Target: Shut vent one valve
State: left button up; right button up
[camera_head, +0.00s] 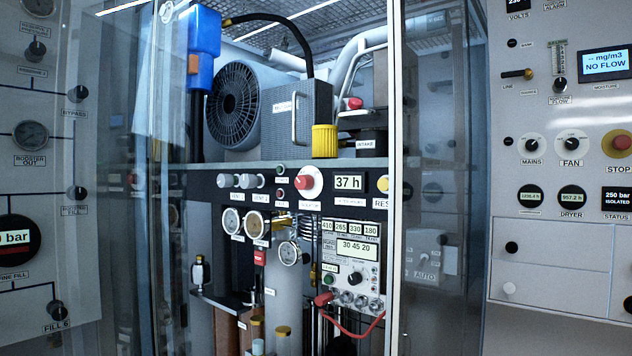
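Two pale round valve knobs sit side by side at the upper left of the dark panel in the middle cabinet. Small labels under them seem to read vent 1 and vent 2, though the print is blurred. The left knob, which I take as the vent one valve (226,181), sticks out from the panel. The second vent knob (250,181) is just to its right. I cannot tell from its look whether the vent one valve is open or shut. Neither of my grippers is in view.
Glass panes and a pale upright post (394,180) frame the cabinet. A red-centred rotary switch (308,183) and a display reading 37 h (348,183) are right of the knobs. Gauges (232,219) hang below. Control panels flank both sides, including a red stop button (621,142).

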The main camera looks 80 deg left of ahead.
aim_at(223, 180)
jog(key=i, duration=1.1)
jog(key=u, duration=2.55)
